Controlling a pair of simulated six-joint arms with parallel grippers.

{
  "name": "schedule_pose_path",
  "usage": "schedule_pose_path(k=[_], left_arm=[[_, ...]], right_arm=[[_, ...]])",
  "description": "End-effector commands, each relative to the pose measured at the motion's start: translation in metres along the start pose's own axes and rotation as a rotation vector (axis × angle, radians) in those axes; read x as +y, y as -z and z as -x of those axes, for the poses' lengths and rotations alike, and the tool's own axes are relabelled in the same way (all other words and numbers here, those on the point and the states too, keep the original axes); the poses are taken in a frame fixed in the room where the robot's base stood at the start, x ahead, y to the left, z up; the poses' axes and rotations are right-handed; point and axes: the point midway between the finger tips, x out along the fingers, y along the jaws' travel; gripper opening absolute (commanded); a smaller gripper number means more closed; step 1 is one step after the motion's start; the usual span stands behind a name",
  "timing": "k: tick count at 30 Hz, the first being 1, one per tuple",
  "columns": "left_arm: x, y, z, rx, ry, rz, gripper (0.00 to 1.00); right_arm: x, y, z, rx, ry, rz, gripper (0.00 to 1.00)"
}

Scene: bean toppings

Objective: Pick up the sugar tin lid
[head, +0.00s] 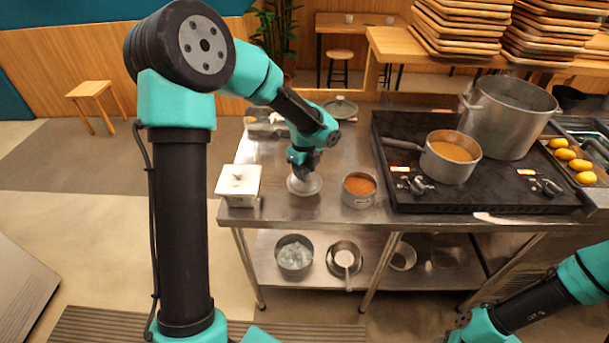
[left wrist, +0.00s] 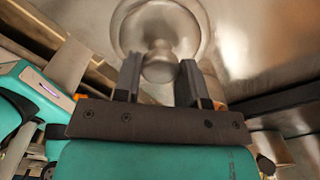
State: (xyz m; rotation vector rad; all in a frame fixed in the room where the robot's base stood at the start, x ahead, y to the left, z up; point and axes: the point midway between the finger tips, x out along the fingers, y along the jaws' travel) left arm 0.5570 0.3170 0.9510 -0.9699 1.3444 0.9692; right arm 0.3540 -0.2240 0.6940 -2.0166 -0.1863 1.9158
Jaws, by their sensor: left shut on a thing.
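The round metal lid (head: 304,188) is at the front of the steel counter, under my left gripper (head: 302,172). In the left wrist view the lid (left wrist: 192,20) has a round knob (left wrist: 159,66) between the two fingers of my left gripper (left wrist: 159,75), which is shut on it. I cannot tell whether the lid touches the counter. An open round tin (head: 358,202) with brown contents stands just right of the lid. My right arm reaches in at the lower right; its fingers cannot be made out clearly.
A white square box (head: 238,184) with a knobbed lid stands left of the metal lid. A black stove (head: 400,150) to the right carries a saucepan (head: 450,168) and a large pot (head: 510,125). Another round lid (head: 340,107) lies at the back. Several bowls sit on the lower shelf.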

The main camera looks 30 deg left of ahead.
Motion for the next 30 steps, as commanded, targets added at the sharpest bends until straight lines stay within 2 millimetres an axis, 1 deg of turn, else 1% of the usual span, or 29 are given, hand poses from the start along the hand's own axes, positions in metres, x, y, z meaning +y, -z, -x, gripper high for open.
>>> schedule_pose_path(k=[8,11,15,21,24,30], left_arm=[[0.027,0.031,0.006,-0.001,0.000,-0.005,0.02],[0.043,0.048,0.008,-0.001,0.000,-0.006,0.02],[0.067,0.075,0.011,-0.001,-0.001,-0.006,0.02],[0.094,0.104,0.014,-0.001,0.000,-0.004,0.02],[0.101,0.113,0.015,0.000,0.000,-0.003,0.02],[0.107,0.119,0.016,0.000,0.000,-0.002,0.02]], right_arm=[[0.000,0.000,0.000,0.000,0.000,0.000,0.43],[0.000,0.000,0.000,0.000,0.000,0.000,0.43],[0.000,0.000,0.000,0.000,0.000,0.000,0.43],[0.000,0.000,0.000,0.000,0.000,0.000,0.43],[0.000,0.000,0.000,0.000,0.000,0.000,0.43],[0.000,0.000,0.000,0.000,0.000,0.000,0.43]])
